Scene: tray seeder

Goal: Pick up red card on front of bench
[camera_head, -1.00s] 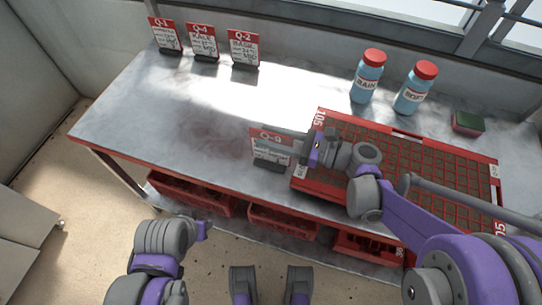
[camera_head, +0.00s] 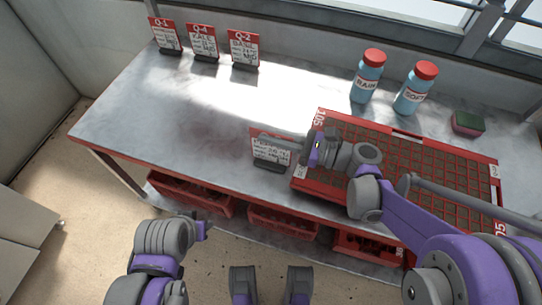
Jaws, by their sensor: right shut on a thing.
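The red-topped card (camera_head: 269,158) stands upright in a dark holder at the front edge of the bench (camera_head: 190,125), left of the red tray. My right gripper (camera_head: 281,142) reaches to it from the right, over the tray's left corner. Its fingers are shut on the card and cover part of its red top and print. The card's base appears to be still at the bench top. My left gripper (camera_head: 204,230) is low at the left, in front of the bench; its fingers cannot be made out.
A red seed tray (camera_head: 398,133) lies on the right of the bench under my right arm. Two blue bottles (camera_head: 367,80) (camera_head: 414,90) and a sponge (camera_head: 468,123) stand behind it. Several red cards (camera_head: 243,48) stand at the back left. Red crates (camera_head: 190,195) sit below.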

